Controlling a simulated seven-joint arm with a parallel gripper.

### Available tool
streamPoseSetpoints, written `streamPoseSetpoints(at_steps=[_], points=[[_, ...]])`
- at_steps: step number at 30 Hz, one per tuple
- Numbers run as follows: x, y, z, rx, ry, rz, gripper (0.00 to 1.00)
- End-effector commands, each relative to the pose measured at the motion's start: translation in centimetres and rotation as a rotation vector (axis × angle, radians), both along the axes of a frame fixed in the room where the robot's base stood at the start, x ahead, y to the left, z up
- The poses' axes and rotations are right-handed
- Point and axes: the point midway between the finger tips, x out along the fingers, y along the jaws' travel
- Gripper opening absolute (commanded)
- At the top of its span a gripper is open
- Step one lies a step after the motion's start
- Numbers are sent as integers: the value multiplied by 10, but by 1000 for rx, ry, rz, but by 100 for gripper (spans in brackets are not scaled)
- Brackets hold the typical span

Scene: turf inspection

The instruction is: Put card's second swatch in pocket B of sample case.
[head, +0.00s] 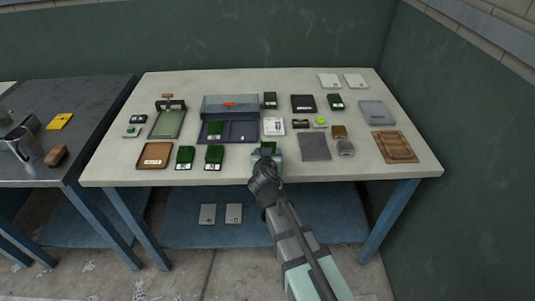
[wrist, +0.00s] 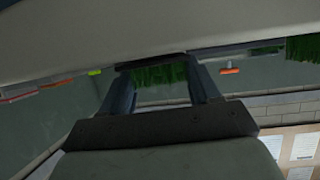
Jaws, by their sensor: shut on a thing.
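My gripper (head: 267,153) is over the front part of the table, shut on a green turf swatch (head: 268,145). The wrist view shows the swatch's green pile (wrist: 160,75) between the two fingers; its label is hidden. The sample case (head: 243,130) stands open behind and left of my gripper, with a grey lid and an orange latch (head: 229,104). One green swatch (head: 215,127) sits in the case's left part; the dark area to its right looks empty. A white printed card (head: 273,127) lies right of the case, too small to read.
Two labelled green swatches (head: 214,154) (head: 185,155) and a brown tray (head: 155,153) stand front left. A grey mat (head: 314,147), small blocks (head: 345,147) and wooden boards (head: 394,147) lie to the right. Dark green pieces (head: 336,101) stand at the back.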

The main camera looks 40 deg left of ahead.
Motion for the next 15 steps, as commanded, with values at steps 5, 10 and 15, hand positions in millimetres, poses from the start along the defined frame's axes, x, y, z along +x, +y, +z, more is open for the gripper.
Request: streamPoseSetpoints(at_steps=[5, 10, 15], points=[[0, 0, -3, -1, 0, 0, 33], [0, 0, -3, -1, -1, 0, 74], [0, 0, -3, -1, -1, 0, 87]])
